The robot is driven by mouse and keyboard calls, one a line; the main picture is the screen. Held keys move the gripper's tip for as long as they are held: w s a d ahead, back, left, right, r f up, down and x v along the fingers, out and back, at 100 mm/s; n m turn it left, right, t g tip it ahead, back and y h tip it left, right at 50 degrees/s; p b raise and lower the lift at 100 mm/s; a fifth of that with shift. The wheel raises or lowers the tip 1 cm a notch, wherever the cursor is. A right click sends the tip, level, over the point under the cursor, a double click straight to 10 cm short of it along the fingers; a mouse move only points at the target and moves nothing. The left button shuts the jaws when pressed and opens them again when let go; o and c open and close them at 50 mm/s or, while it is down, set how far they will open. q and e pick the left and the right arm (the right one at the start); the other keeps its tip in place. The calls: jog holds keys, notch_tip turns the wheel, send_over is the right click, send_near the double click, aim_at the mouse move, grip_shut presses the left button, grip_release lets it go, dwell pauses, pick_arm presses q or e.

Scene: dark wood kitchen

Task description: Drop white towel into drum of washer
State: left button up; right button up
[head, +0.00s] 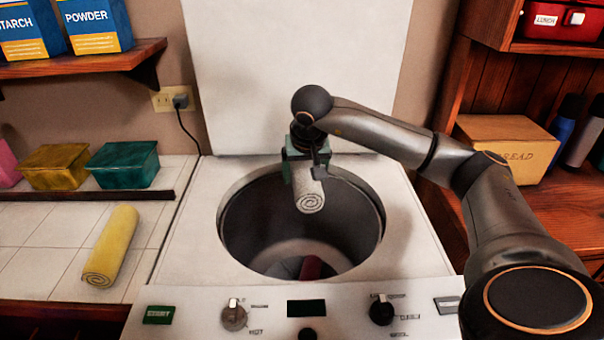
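The rolled white towel (309,196) hangs over the open drum (300,235) of the top-loading washer (186,262). My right gripper (306,168) is shut on the towel near the back rim of the drum; its arm comes in from the right. The towel's spiral end faces the camera. Inside the drum, low down, a dark red item (314,267) shows in part. The washer's lid (292,75) stands raised behind. My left gripper is not in view.
A rolled yellow towel (111,246) lies on the tiled counter at left, with a yellow box (56,166) and a green box (124,164) behind. A shelf (85,63) juts out above. A bread box (507,147) stands at right.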

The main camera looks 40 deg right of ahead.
jog(key=shift+f+b, duration=0.35)
jog(key=shift+f, duration=0.2)
pick_arm(q)
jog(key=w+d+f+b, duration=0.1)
jog(key=b, duration=0.1)
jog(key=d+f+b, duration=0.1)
jog(key=b, duration=0.1)
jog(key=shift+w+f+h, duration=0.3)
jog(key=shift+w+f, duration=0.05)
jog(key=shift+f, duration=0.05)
pick_arm(e)
notch_tip(320, 180, down, 5)
jog(key=shift+r, duration=0.2)
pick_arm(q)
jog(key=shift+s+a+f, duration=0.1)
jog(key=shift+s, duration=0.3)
pick_arm(e)
jog(key=o, duration=1.3)
jog(key=shift+r, duration=0.1)
